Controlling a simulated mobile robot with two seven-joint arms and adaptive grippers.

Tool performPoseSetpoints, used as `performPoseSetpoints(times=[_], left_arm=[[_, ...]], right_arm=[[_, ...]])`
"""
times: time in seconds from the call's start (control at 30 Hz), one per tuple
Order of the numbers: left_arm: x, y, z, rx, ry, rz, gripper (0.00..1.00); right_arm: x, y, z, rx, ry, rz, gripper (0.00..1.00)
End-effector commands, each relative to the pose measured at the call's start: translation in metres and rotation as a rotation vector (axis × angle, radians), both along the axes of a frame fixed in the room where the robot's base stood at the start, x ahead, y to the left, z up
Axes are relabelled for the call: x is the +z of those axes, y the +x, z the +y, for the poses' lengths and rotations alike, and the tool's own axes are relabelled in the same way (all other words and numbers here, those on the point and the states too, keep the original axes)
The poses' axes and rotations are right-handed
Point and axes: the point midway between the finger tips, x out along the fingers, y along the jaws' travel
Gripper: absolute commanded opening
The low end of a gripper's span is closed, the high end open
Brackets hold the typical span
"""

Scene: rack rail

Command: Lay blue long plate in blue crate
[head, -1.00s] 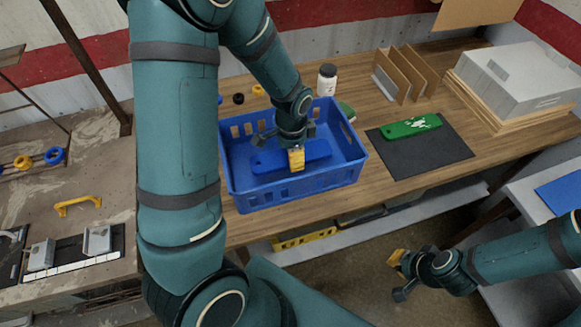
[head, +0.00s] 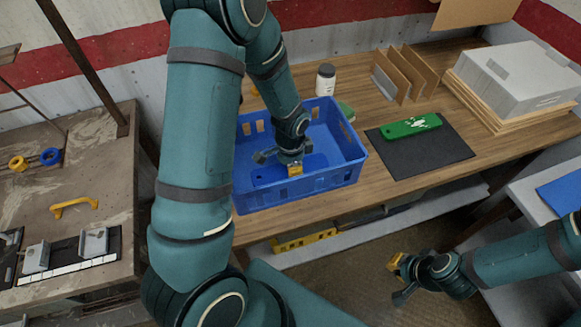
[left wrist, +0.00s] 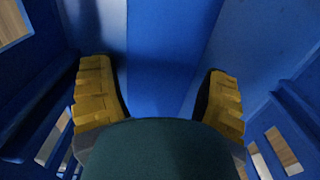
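The blue crate (head: 345,180) stands on the wooden table in the head view. The blue long plate (head: 262,178) appears low inside it, partly hidden by my left gripper; in the left wrist view it is a blue band (left wrist: 165,55) running away between the fingers. My left gripper (head: 291,168) reaches down into the crate over the plate. Its yellow-padded fingers (left wrist: 160,95) stand wide apart, with gaps beside the plate. My right gripper (head: 399,279) is open and empty, low at the right, away from the table.
A green piece (head: 405,127) lies on a dark mat (head: 435,155) right of the crate. A white bottle (head: 326,80), cardboard dividers (head: 405,75) and a grey box (head: 515,75) stand behind. Another blue plate (head: 562,192) lies on the right-hand surface.

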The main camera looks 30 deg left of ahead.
Motion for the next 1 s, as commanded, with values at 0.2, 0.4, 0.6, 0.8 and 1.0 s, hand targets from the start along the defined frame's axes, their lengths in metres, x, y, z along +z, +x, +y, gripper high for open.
performPoseSetpoints(times=[0.2, 0.4, 0.6, 0.8, 1.0], left_arm=[[0.001, 0.000, 0.000, 0.000, 0.000, 0.000, 0.87], [0.004, 0.000, 0.000, 0.000, 0.000, 0.000, 0.87], [0.034, 0.001, 0.000, 0.001, -0.001, -0.006, 0.87], [0.077, 0.001, 0.000, 0.000, -0.001, -0.006, 0.87], [0.109, 0.001, 0.000, 0.000, 0.000, -0.004, 0.87]], right_arm=[[0.000, 0.000, 0.000, 0.000, 0.000, 0.000, 0.00], [0.004, 0.001, 0.000, -0.001, 0.000, -0.002, 0.00], [0.009, 0.002, 0.000, -0.004, -0.002, -0.006, 0.00], [0.015, 0.004, -0.001, -0.008, -0.002, -0.011, 0.00], [0.020, 0.005, -0.001, -0.008, -0.001, -0.011, 0.00]])
